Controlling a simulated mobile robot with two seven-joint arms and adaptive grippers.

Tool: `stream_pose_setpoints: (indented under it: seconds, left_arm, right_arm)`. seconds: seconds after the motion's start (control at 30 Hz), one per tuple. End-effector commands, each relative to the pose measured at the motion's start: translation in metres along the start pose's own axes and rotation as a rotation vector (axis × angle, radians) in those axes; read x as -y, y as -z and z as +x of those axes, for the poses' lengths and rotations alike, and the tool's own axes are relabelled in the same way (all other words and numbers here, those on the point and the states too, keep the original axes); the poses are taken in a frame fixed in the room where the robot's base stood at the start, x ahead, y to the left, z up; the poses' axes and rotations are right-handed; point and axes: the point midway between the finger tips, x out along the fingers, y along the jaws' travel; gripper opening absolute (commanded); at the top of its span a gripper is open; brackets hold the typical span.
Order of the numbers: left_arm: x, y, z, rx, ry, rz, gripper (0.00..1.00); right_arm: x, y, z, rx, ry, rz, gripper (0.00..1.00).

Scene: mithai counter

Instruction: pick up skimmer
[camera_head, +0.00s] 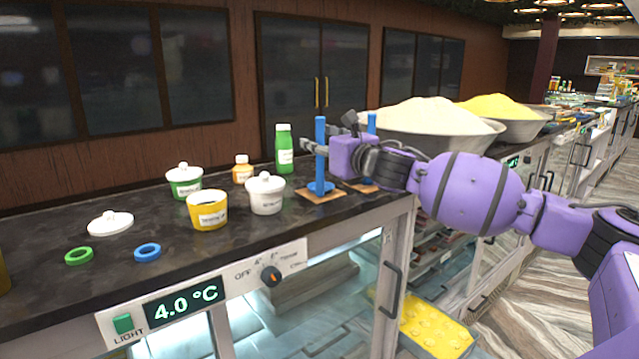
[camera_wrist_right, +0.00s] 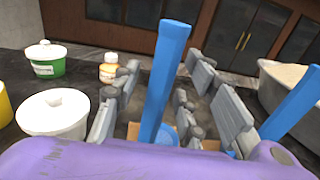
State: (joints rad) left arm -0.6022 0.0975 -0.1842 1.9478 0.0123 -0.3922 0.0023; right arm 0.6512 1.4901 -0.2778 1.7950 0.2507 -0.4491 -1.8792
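My right gripper (camera_head: 326,136) is over the counter at a blue upright post (camera_head: 320,158) on a small wooden base. In the right wrist view the gripper (camera_wrist_right: 155,105) is open, with the blue post (camera_wrist_right: 166,75) standing between its fingers and gaps visible beside it. A second blue post (camera_head: 372,123) stands just behind the gripper in the head view; it also shows outside the fingers at the right of the wrist view (camera_wrist_right: 292,103). My left gripper is not in view.
A white lid (camera_head: 110,224) and green (camera_head: 79,256) and blue (camera_head: 147,252) rings lie further left. Large bowls (camera_head: 430,138) stand behind my arm.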

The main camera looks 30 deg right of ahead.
Motion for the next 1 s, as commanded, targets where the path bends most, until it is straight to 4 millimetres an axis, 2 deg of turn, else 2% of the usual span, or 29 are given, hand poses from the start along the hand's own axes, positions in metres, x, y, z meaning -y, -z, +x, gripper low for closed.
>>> stream_pose_setpoints:
  seconds: [0.27,0.5,0.57,1.0]
  left_arm:
    - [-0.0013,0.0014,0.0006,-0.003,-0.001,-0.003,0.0]
    - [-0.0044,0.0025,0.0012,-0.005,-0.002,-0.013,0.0]
    - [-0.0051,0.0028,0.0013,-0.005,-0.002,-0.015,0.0]
    - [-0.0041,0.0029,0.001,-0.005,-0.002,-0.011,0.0]
  right_arm:
    - [-0.0002,-0.0008,0.0011,0.001,0.0,-0.001,0.38]
    - [-0.0001,-0.0007,0.001,0.001,0.0,0.0,0.06]
    - [-0.0001,-0.0007,0.001,0.001,0.0,0.0,0.0]
    - [-0.0001,-0.0019,0.0006,0.002,-0.001,-0.001,0.0]
